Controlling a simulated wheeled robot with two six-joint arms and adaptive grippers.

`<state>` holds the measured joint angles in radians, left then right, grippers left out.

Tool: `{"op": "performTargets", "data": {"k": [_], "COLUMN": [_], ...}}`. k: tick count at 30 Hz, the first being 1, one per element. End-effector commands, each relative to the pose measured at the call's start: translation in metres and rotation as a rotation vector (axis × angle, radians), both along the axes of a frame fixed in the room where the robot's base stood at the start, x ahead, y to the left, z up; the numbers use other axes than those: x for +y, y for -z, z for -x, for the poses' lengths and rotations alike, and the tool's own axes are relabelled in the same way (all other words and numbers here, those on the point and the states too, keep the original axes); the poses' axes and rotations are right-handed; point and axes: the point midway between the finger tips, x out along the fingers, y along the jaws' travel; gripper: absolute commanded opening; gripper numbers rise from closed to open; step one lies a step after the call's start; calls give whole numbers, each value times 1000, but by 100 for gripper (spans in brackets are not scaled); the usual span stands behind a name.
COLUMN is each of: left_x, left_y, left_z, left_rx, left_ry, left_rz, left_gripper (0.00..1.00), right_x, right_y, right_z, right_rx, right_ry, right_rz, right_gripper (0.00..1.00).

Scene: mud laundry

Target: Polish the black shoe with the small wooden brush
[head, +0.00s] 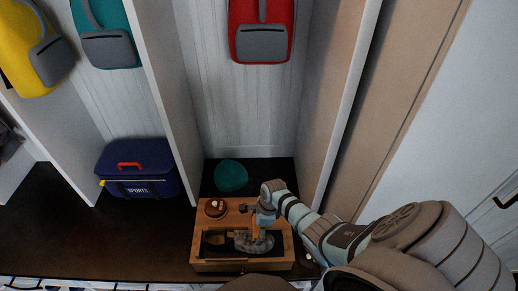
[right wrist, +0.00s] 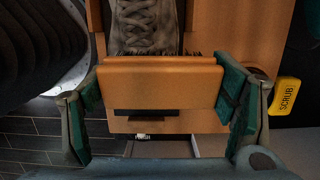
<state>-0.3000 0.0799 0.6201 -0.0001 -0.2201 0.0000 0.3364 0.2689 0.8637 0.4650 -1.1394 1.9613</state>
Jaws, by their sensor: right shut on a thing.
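The shoe (head: 243,241), dark with a dusty grey look, lies in the recessed top of a wooden shoe box (head: 216,266). In the right wrist view its laced front (right wrist: 145,28) shows at the top, partly covered by the brush. My right gripper (head: 262,222) is above the shoe. In the wrist view its green-padded fingers are shut on the ends of the small wooden brush (right wrist: 160,85). Dark bristles show along the brush's far edge, at the shoe; whether they touch it I cannot tell. My left gripper is not in view.
A round tin (head: 215,207) sits on the box's back left. A teal cap-like thing (head: 231,176) lies behind the box. A blue sports bag (head: 137,169) is left of a divider. Bags hang above.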

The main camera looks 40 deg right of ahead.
Motion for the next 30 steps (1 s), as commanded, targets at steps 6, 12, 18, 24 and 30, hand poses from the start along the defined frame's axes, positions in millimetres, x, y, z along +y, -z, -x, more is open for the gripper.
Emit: {"op": "performTargets", "data": {"k": [6, 12, 18, 24, 30], "left_x": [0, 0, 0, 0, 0], "left_y": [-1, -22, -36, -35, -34], "left_z": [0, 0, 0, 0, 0], "left_rx": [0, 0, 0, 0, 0], "left_ry": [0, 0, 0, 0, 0], "left_rz": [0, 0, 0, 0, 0], "left_gripper": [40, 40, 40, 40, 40], "right_x": [1, 12, 22, 23, 22], "right_y": [0, -4, -2, 1, 1], "right_z": [1, 15, 29, 30, 30], "right_rx": [1, 5, 5, 1, 0], "right_ry": [0, 0, -1, 0, 0], "right_rz": [-1, -2, -1, 0, 0], "right_gripper": [56, 56, 56, 56, 56]}}
